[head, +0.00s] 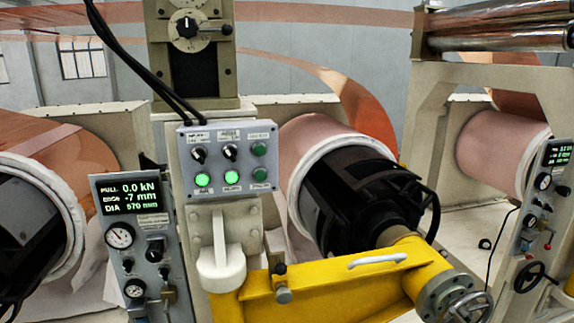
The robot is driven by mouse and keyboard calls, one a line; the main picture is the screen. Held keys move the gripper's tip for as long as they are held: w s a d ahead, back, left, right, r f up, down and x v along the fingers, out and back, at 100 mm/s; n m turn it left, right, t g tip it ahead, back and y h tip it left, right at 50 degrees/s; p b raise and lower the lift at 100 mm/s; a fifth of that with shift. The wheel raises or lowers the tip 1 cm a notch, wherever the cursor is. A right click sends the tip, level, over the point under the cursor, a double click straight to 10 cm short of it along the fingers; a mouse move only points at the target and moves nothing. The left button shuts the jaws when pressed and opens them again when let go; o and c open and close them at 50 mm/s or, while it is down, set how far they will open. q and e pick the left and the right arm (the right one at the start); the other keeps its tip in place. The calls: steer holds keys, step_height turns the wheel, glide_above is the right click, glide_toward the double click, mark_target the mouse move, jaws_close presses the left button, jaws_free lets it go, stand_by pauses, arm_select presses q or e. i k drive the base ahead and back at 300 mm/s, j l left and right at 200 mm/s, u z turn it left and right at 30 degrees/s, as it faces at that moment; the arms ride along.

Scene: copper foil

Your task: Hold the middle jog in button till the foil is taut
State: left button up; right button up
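A grey control box (228,160) stands at the centre on a post. It has two black selector knobs, two lit green buttons, the left one (203,179) and the middle one (232,177), and two darker green buttons, upper (259,149) and lower (260,174), at its right. Its labels are too small to read. The middle copper foil roll (305,140) sits behind it on a black mandrel (355,195). A copper foil strip (365,100) rises from behind this roll in a wide curve. The left display (132,196) reads pull 0.0 kN, edge -7 mm, dia 570 mm. Neither gripper is in view.
Another foil roll (45,150) is at left, one (497,150) at right beside a second gauge panel (540,200).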

mark_target(260, 175)
steer(key=l+u, duration=0.3)
steer(key=l, duration=0.3)
steer(key=l+u, duration=0.35)
steer(key=l, duration=0.2)
steer(key=k+l+u, duration=0.3)
steer(key=l, duration=0.25)
steer(key=i+l, duration=0.05)
steer(key=i, duration=0.05)
